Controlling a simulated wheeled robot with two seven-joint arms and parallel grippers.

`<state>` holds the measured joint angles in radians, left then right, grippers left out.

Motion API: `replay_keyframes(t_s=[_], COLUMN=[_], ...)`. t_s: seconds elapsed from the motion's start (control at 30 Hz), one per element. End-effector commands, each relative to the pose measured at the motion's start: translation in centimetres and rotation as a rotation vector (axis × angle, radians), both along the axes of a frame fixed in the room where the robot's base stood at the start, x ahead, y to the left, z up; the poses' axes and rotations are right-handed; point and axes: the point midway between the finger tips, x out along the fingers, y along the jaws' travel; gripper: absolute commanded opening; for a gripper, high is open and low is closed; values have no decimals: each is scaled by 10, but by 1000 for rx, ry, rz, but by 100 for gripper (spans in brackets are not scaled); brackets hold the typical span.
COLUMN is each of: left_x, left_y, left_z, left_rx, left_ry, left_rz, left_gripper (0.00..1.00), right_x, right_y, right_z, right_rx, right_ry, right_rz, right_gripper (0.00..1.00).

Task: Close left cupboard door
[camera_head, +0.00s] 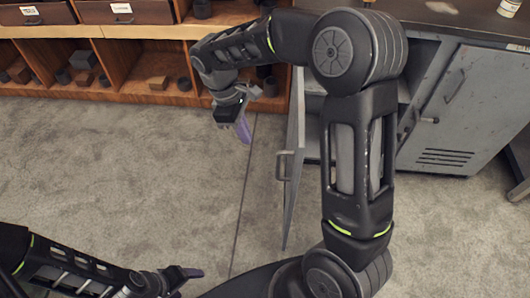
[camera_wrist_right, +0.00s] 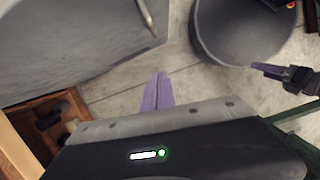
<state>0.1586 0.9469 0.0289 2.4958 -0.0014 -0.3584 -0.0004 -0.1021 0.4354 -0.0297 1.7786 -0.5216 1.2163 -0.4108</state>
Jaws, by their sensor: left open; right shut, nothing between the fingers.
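The left cupboard door (camera_head: 294,185) stands open, seen nearly edge-on in the head view, jutting out from the grey metal cupboard (camera_head: 440,110). Its bar handle (camera_head: 283,166) is on the face toward the left. My right gripper (camera_head: 243,131) is shut and empty, left of the door and apart from it. In the right wrist view its purple fingers (camera_wrist_right: 158,92) are together, below the door's grey face (camera_wrist_right: 75,45) and the handle (camera_wrist_right: 148,18). My left gripper (camera_head: 188,272) is open and empty at the lower left, far from the door. My right arm hides part of the cupboard opening.
A wooden shelf unit (camera_head: 130,65) with small blocks and cylinders in its cubbies stands along the back left, close behind my right gripper. The cupboard's right door (camera_head: 455,105) looks closed. The grey carpet floor (camera_head: 130,160) left of the open door is clear.

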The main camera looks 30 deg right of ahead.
Motion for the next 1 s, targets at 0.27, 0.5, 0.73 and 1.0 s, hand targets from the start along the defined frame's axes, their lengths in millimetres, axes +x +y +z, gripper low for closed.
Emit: replay_keyframes(t_s=[0.27, 0.5, 0.73, 1.0], left_x=[0, 1, 1, 1], left_y=[0, 0, 0, 0], left_z=[0, -1, 1, 6], left_rx=[0, 0, 0, 0], left_ry=[-1, -1, -1, -1], left_rz=[0, 0, 0, 0], left_gripper=[74, 74, 74, 74], right_x=[-4, -12, -24, -44], right_y=[-4, -11, -23, -43], right_z=[-20, -62, -96, -97], right_rx=[-1, 0, 0, 1], right_ry=[3, 5, 3, 0], right_rz=[-1, -2, -4, -1], right_gripper=[0, 0, 0, 0])
